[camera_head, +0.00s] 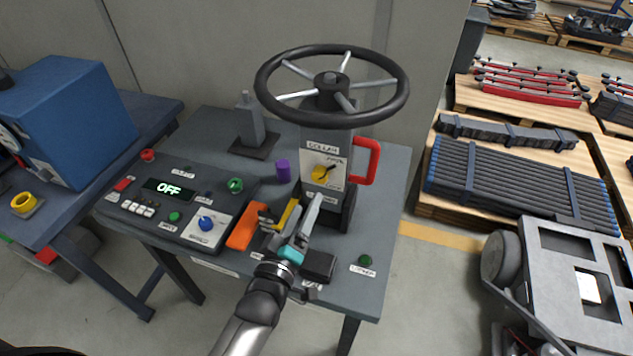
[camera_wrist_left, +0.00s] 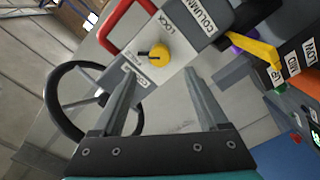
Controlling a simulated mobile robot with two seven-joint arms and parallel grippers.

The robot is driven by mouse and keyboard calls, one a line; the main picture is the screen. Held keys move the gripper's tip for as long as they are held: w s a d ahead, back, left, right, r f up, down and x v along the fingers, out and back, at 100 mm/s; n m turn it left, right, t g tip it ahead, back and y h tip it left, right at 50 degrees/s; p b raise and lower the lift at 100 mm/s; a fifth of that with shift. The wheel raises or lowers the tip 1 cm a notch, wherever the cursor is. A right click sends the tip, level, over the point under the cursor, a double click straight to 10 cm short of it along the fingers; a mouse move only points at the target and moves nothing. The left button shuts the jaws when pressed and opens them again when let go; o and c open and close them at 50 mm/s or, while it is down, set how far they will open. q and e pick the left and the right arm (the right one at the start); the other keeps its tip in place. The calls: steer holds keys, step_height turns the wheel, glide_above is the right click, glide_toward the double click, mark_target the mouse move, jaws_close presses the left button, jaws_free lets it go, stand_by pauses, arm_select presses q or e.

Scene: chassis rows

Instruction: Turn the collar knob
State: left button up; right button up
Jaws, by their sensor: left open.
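The collar knob (camera_head: 321,172) is a small yellow dial with a dark pointer on a white plate labelled COLLAR (camera_head: 324,148), on the front of the column below the handwheel. In the left wrist view the knob (camera_wrist_left: 158,52) shows just beyond and between the fingertips, its pointer turned to the left. My left gripper (camera_head: 303,208) is open and empty in front of the plate, a little below the knob. Its two grey fingers (camera_wrist_left: 160,82) are apart and do not appear to touch the knob. My right gripper is in neither view.
A black handwheel (camera_head: 332,80) stands above the column. A red handle (camera_head: 368,162) is right of the plate. A yellow lever (camera_head: 287,214), an orange block (camera_head: 243,228) and a purple cylinder (camera_head: 283,170) lie left. A control panel (camera_head: 150,212) reads OFF.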

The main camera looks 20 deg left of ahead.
mark_target(318, 179)
arm_select(q)
steer(key=w, duration=0.8)
steer(key=shift+d, duration=0.15)
jaws_close()
stand_by(0.4)
